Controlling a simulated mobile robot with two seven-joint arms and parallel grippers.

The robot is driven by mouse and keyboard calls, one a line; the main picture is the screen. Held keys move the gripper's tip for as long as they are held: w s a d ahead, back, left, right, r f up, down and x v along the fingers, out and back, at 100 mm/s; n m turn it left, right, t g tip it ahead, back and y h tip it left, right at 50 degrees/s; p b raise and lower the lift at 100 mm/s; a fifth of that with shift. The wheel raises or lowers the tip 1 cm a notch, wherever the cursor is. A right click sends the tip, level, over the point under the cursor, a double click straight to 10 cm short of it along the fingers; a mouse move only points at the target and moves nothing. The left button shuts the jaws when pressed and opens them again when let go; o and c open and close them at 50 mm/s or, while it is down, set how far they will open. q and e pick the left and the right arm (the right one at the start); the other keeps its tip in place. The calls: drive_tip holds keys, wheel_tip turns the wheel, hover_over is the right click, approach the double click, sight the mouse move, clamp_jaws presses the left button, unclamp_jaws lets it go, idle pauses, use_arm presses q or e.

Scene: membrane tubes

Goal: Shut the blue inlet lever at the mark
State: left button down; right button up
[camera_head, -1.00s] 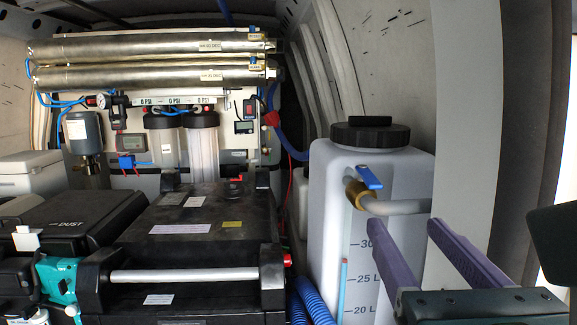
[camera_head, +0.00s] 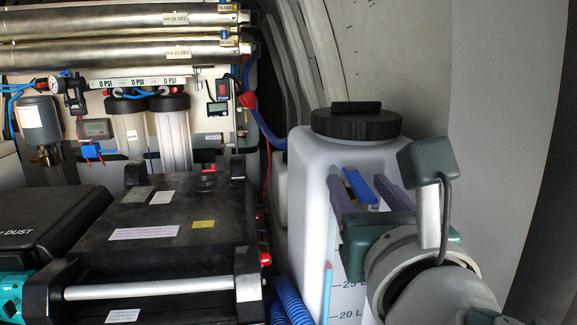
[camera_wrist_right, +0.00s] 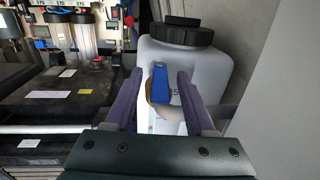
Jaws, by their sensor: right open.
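The blue inlet lever (camera_head: 361,189) is on the front of the white tank (camera_head: 308,215), below its black cap. My right gripper (camera_head: 359,180) is open, with one purple finger on each side of the lever. In the right wrist view the lever (camera_wrist_right: 161,84) stands between the two fingers (camera_wrist_right: 158,74), with gaps showing. I cannot tell whether either finger touches it. The brass valve (camera_wrist_right: 158,108) shows partly below the lever in that view. "25 L" and "20 L" marks (camera_head: 352,287) show low on the tank. My left gripper is out of view.
A black case (camera_head: 150,215) with a metal bar handle stands left of the tank. A blue corrugated hose (camera_head: 290,302) runs between them. The van wall (camera_head: 470,100) is close on the right. Filter housings (camera_head: 172,130) and metal tubes (camera_head: 110,52) are behind.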

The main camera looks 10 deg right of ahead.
drive_tip(key=shift+w+d, duration=0.15)
drive_tip(key=shift+w, duration=1.2)
clamp_jaws()
idle(0.4)
